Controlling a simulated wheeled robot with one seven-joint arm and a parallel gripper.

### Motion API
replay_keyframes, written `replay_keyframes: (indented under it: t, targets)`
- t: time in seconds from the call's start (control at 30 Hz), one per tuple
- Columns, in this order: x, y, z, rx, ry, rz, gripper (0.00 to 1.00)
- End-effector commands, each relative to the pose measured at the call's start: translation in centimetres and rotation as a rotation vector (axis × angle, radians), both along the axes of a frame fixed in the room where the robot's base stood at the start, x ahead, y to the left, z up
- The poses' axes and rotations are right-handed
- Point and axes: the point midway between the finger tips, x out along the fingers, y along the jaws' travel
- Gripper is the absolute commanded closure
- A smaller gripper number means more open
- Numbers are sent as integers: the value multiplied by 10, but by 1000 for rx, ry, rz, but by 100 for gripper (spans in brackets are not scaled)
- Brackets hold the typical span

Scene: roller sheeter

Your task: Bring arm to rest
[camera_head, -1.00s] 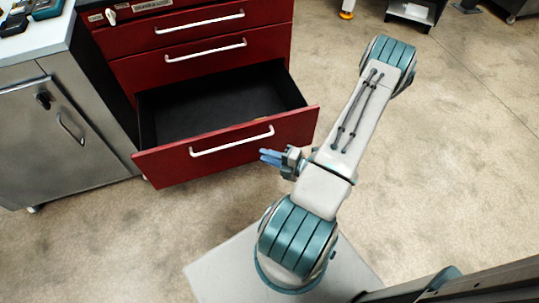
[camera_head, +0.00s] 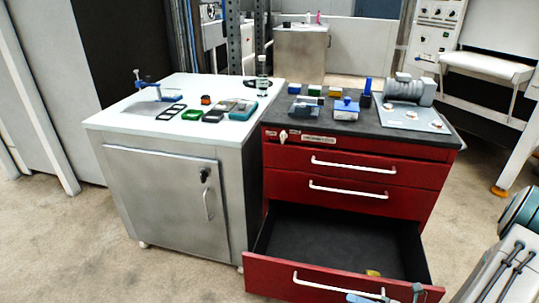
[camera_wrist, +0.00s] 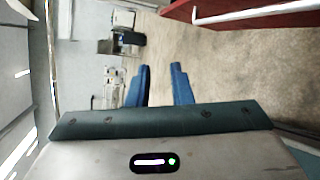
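My arm (camera_head: 509,268) shows only in part at the lower right of the head view, as white and teal links. My gripper (camera_wrist: 160,84) shows in the wrist view with two blue fingers apart and nothing between them. In the head view, blue finger parts show at the bottom edge, in front of the open drawer's red face (camera_head: 273,276). Whether they touch the drawer face cannot be told. The wrist view shows the floor and a red panel with a white handle (camera_wrist: 255,13) at the upper right.
The red cabinet (camera_head: 345,172) has its lowest drawer pulled out, with a small yellow thing (camera_head: 373,272) inside. A grey cabinet (camera_head: 165,195) with a white top stands to its left. Several small items and a motor unit (camera_head: 410,90) sit on top. Floor is open at the left front.

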Motion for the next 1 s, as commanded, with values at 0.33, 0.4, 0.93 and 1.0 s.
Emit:
replay_keyframes:
  t: [0.33,0.4,0.93,1.0]
  targets:
    - [-19,57,111,-466,-437,677,80]
    - [-25,65,129,-549,-535,813,80]
    - [-59,88,263,-1073,-1335,1850,80]
    - [-61,88,282,-1132,-1443,1985,80]
